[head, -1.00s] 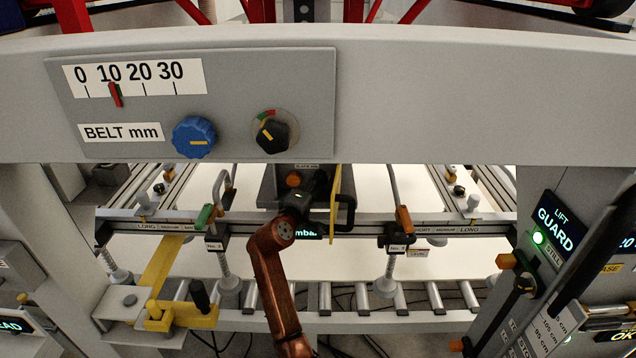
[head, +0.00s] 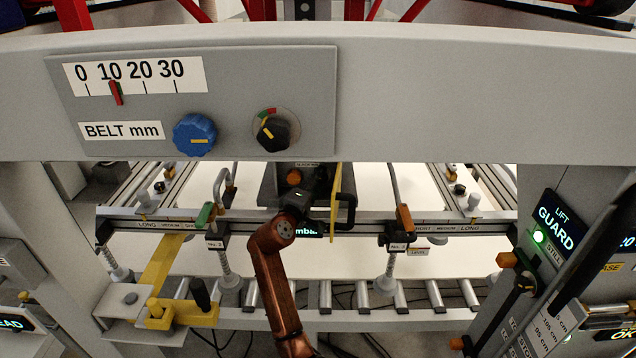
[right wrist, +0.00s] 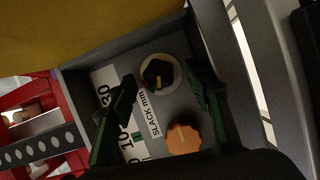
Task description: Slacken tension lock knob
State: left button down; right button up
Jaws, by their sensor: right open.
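A small grey panel labelled SLACK mm, with a numbered scale (right wrist: 107,95), fills the middle of the right wrist view. It carries a black knob (right wrist: 158,75) with a yellow mark on a pale round plate, and an orange knob (right wrist: 184,139). The orange knob also shows in the head view (head: 293,177). My right gripper (right wrist: 160,88) is open, with its dark fingers on either side of the black knob. I cannot tell whether they touch it. In the head view my right gripper (head: 335,205) is at the small panel, partly hiding it. My left gripper is out of view.
An upper panel labelled BELT mm has a blue knob (head: 194,135) and another black knob (head: 272,134) on a red-green dial. A yellow strip (head: 336,190) stands beside my gripper. Rails with clamps (head: 403,217) flank it, and rollers (head: 325,297) lie below.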

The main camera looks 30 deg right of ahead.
jog(key=v, duration=0.7)
jog(key=shift+s+a+f, duration=0.1)
jog(key=shift+a, duration=0.1)
